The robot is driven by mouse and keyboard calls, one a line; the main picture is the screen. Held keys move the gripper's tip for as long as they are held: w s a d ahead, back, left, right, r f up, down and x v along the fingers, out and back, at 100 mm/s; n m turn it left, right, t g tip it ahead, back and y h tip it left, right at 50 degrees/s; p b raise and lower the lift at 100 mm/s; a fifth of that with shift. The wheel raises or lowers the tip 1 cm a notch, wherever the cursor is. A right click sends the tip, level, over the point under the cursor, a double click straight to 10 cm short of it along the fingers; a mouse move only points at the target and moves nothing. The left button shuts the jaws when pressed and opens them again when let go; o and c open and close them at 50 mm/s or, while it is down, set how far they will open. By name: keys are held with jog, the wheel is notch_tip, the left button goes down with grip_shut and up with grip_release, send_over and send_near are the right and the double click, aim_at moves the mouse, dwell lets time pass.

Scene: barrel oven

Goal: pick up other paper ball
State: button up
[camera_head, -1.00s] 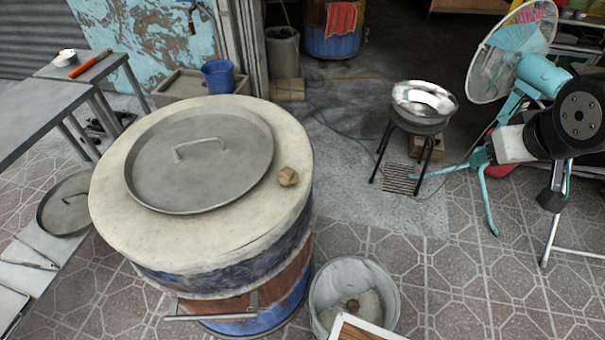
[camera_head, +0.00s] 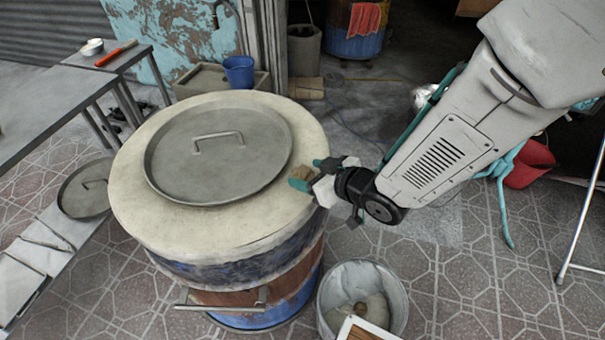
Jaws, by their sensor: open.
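A brown crumpled paper ball (camera_head: 302,172) sits on the pale rim of the barrel oven (camera_head: 250,222), just right of the round metal lid (camera_head: 190,165). My gripper (camera_head: 308,174) reaches in from the right, with its teal-tipped fingers open at the ball. The fingers partly hide the ball, and I cannot tell whether they touch it. Another brown paper ball (camera_head: 361,308) lies in the grey bucket (camera_head: 395,290) on the floor, right of the oven.
The lid's raised handle stands left of my gripper. A framed board (camera_head: 368,329) is at the bucket's front. A metal table (camera_head: 50,115) and a low bench (camera_head: 40,240) stand left. A blue bucket (camera_head: 238,71) is behind the oven. Tiled floor to the right is fairly open.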

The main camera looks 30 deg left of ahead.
aim_at(305, 170)
jog(key=x, duration=0.4)
jog(key=shift+w+a, duration=0.3)
jog(key=c, duration=1)
jog(key=shift+c, duration=0.4)
